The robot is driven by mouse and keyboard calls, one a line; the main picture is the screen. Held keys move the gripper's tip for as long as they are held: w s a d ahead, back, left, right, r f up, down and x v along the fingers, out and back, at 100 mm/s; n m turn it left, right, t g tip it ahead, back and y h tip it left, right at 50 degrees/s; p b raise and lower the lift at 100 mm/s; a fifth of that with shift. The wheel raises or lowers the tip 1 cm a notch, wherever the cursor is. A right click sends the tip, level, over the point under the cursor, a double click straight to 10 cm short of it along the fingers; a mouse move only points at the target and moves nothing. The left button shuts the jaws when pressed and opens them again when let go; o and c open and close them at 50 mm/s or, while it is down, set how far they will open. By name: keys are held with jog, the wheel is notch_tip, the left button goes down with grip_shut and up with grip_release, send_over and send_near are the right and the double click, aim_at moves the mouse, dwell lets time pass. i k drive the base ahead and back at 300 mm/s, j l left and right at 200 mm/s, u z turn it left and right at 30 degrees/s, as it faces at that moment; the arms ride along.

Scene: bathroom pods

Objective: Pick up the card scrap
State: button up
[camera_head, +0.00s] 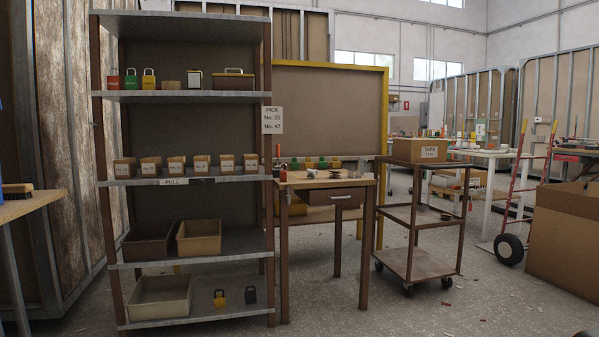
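Several small flat bits lie on the concrete floor near the trolley. One reddish-brown bit (447,304) lies in front of the trolley at the lower right. They are too small for me to tell which, if any, is the card scrap. No piece clearly recognisable as the card scrap shows elsewhere. My gripper is not in view.
A metal shelf rack (190,179) with padlocks, small boxes and bins stands at left. A wooden workbench (330,183) adjoins it. A wheeled trolley (418,264) carries a tape box (421,150). A red hand truck (513,195) and large carton (565,240) stand right. The front floor is mostly clear.

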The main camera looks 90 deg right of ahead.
aim_at(335, 174)
jog(key=l+z, duration=0.1)
jog(key=z, duration=0.3)
jog(key=l+z, duration=0.1)
jog(key=z, duration=0.3)
jog(key=l+z, duration=0.1)
jog(key=z, duration=0.3)
jog(key=j+z, duration=0.15)
jog(key=z, duration=0.3)
jog(key=j+z, duration=0.2)
jog(key=z, duration=0.25)
jog(key=j+z, duration=0.2)
jog(key=z, duration=0.25)
jog(key=j+z, duration=0.2)
jog(key=z, duration=0.25)
